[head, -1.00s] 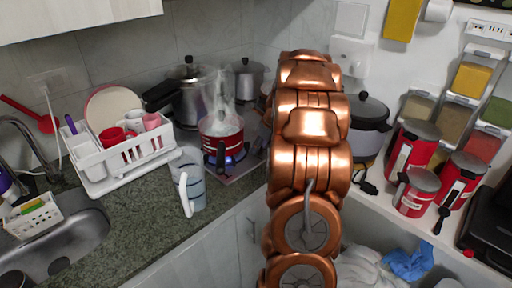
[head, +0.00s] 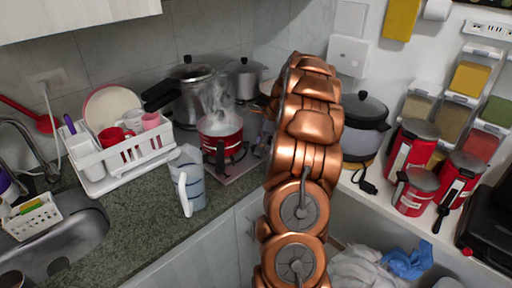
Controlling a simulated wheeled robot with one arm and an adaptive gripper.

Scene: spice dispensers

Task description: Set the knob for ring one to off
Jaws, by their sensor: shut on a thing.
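The stove (head: 236,171) is a small hob set in the dark counter, partly hidden by my arm. A red pot (head: 221,139) with pale, steaming contents stands on its near burner, its dark handle toward me. No flame shows under this pot. My copper arm covers the right part of the stove. The knob for ring one cannot be made out. My gripper is hidden behind the arm, so its hold on anything does not show.
A large steel pressure cooker (head: 191,93) and a smaller steel pot (head: 245,79) stand behind. A clear jug (head: 190,181) and a white dish rack (head: 118,153) are to the left. A rice cooker (head: 364,128) and red canisters (head: 411,147) are on the right.

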